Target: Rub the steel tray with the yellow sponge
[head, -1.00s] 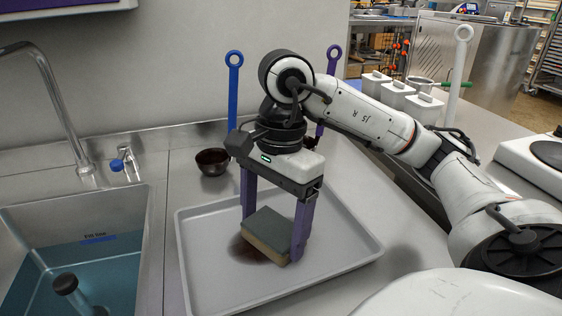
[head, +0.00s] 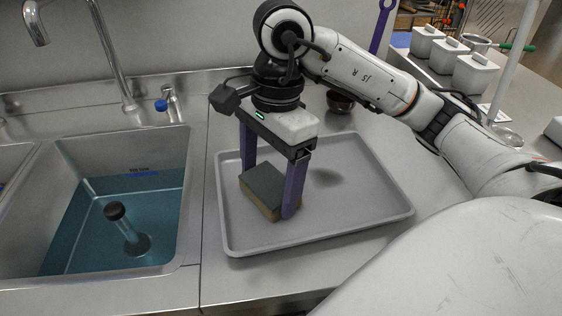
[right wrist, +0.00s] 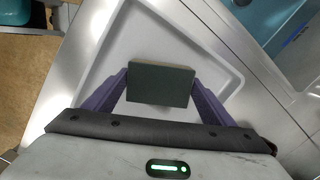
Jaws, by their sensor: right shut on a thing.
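The sponge (head: 264,190) has a dark grey-green top and tan-yellow sides. My right gripper (head: 268,182), with purple fingers, is shut on it from two opposite sides. The sponge is low over the left part of the shallow grey tray (head: 350,222) and looks to be against its floor; contact underneath is hidden. In the right wrist view the sponge (right wrist: 160,84) sits between the purple fingers, with the tray (right wrist: 140,38) around it. The bare tray floor shows no clear dark stain, only soft shading. My left gripper is not in view.
A sink with blue water (head: 90,222) lies left of the tray, with a tap (head: 105,50) behind it. A dark bowl (head: 340,102) stands behind the tray, partly hidden by my arm. White canisters (head: 478,72) stand at the back right.

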